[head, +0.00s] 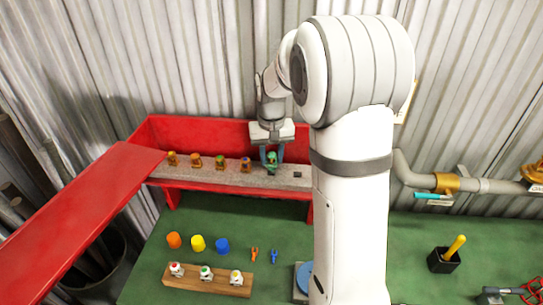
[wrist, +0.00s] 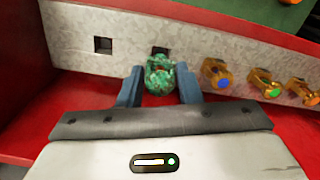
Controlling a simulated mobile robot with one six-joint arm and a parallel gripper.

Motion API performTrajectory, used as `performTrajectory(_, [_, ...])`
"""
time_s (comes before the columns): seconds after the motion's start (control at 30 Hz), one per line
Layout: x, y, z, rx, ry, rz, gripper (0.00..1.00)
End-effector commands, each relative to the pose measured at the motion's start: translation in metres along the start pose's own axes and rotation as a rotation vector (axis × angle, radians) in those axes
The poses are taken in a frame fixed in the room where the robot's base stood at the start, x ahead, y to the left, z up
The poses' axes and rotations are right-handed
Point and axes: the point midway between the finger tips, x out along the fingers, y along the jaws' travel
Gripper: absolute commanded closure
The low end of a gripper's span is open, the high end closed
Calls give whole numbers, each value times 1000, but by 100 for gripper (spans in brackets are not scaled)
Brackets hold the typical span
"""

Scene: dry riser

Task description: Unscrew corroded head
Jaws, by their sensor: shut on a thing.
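The corroded head (wrist: 158,78) is green and mottled, at the grey strip in the red riser. It also shows in the head view (head: 271,160) at the right of the row of heads. My gripper (wrist: 158,88) has its blue fingers on both sides of it and is shut on it. A dark square opening (wrist: 160,51) shows right behind the head. I cannot tell whether the head is still seated in it. Several brass heads (wrist: 216,75) with coloured centres sit along the same strip (wrist: 75,30); they also show in the head view (head: 196,160).
An empty square hole (wrist: 103,45) lies beside the corroded head. A red door (head: 75,205) stands open at the left. On the green surface are orange, yellow and blue caps (head: 197,243), a wooden block (head: 207,280) with white-bodied heads, and a black cup (head: 445,260).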

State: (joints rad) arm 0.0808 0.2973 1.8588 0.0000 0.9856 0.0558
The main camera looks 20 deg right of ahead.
Motion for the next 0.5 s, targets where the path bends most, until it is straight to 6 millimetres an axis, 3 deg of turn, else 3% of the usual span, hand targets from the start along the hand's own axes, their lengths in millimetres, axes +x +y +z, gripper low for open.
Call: performTrajectory(0.5, [-6,0,0,0,1,0,95])
